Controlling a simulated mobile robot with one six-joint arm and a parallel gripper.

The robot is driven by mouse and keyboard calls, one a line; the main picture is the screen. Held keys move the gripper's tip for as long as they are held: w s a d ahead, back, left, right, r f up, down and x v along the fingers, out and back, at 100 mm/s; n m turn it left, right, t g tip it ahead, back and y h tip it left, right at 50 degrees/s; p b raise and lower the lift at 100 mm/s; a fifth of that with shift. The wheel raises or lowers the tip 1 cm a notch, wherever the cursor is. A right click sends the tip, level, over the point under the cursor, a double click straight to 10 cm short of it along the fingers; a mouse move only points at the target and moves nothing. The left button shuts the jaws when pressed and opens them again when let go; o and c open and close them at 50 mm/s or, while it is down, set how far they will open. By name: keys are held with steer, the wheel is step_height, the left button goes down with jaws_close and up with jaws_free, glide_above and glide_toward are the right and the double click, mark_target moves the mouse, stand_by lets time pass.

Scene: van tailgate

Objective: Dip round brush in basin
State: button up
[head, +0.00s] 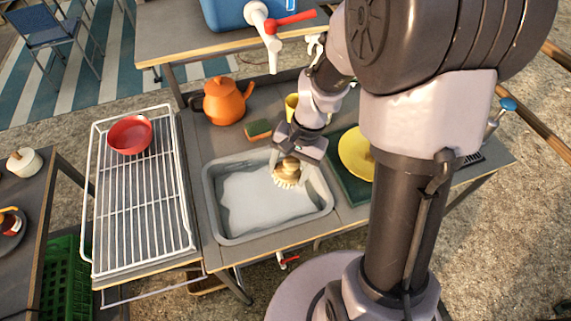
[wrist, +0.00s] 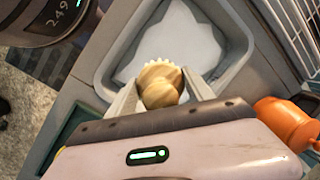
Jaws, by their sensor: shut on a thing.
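A round brush (head: 288,173) with a wooden top and pale bristles is in my gripper (head: 294,158), bristles facing down. The brush also shows between the two fingers in the wrist view (wrist: 160,84). My gripper (wrist: 160,90) is shut on it. The grey basin (head: 216,213) holds whitish water and is set in the worktop; its rim also shows in the wrist view (wrist: 97,70). The brush is over the basin's right back part. Whether the bristles touch the water I cannot tell.
An orange kettle (head: 226,102) and a sponge (head: 258,129) stand behind the basin. A yellow cup (head: 291,106) is behind my gripper. A yellow plate (head: 355,153) lies to the right. A wire rack (head: 143,215) with a red bowl (head: 130,134) is on the left.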

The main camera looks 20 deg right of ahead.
steer(key=d+b+x, duration=0.1)
steer(key=b+x, duration=0.2)
steer(key=x, duration=0.1)
steer(key=d+b+x, duration=0.1)
steer(key=b+x, duration=0.3)
steer(key=d+b+x, duration=0.1)
steer(key=b+x, duration=0.3)
steer(key=x, duration=0.1)
steer(key=shift+f, duration=0.35)
steer(key=shift+r, duration=0.15)
stand_by(0.5)
steer(key=a+p+v, duration=0.1)
steer(key=p+v, duration=0.2)
steer(key=v, duration=0.1)
steer(key=a+p+v, duration=0.1)
steer(key=p+v, duration=0.3)
steer(key=a+p+v, duration=0.1)
steer(key=p+v, duration=0.2)
steer(key=v, duration=0.1)
steer(key=shift+d+r+p, duration=0.1)
steer(key=shift+r+p, duration=0.3)
steer(key=shift+r, duration=0.05)
steer(key=shift+f, duration=0.15)
